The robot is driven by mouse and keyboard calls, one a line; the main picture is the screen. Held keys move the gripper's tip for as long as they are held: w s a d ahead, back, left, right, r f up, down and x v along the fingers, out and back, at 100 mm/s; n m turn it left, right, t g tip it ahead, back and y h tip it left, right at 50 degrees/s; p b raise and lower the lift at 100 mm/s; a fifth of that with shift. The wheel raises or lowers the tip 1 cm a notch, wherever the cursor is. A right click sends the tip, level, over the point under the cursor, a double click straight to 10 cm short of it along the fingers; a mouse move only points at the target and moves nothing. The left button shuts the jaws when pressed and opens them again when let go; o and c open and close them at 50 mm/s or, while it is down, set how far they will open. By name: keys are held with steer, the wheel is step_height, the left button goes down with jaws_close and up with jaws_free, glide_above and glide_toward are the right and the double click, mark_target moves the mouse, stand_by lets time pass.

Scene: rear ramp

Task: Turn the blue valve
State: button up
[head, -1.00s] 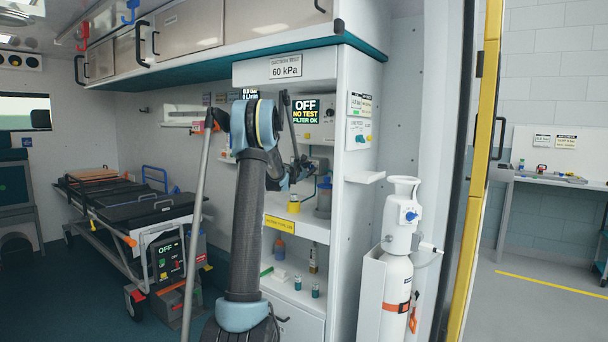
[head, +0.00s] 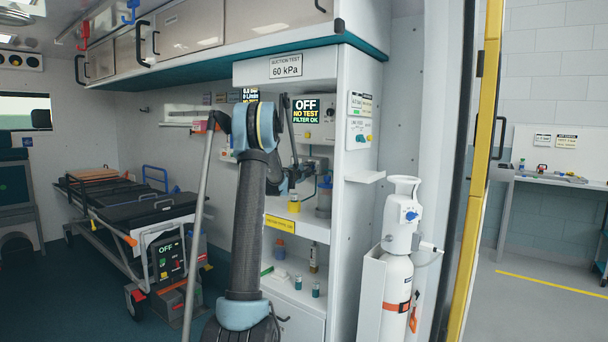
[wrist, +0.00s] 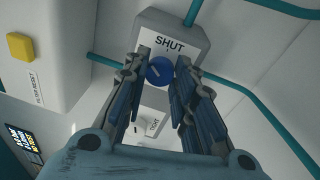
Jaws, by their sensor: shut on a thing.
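The blue valve (wrist: 160,71) is a round knob with a light slot mark, in the upper middle of the wrist view. It sits on a grey block (wrist: 186,29) marked SHUT. My gripper (wrist: 163,65) has its two fingers on either side of the knob, shut on it. In the head view my arm reaches into the wall recess and hides most of the gripper and this valve.
Teal pipes (wrist: 245,93) run from the block. A yellow button (wrist: 20,47) is at left in the wrist view. The head view shows a stretcher (head: 150,212) at left, an oxygen cylinder (head: 398,285) at right, and shelves with small bottles below my arm.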

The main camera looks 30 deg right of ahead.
steer(key=m, duration=0.5)
steer(key=m+g+h, duration=0.1)
steer(key=m, duration=0.4)
steer(key=shift+w+a+f, duration=0.15)
steer(key=shift+w, duration=0.05)
steer(key=shift+m, duration=0.4)
steer(key=o, duration=1.1)
steer(key=v, duration=1.2)
steer(key=shift+w+a+f, duration=0.1)
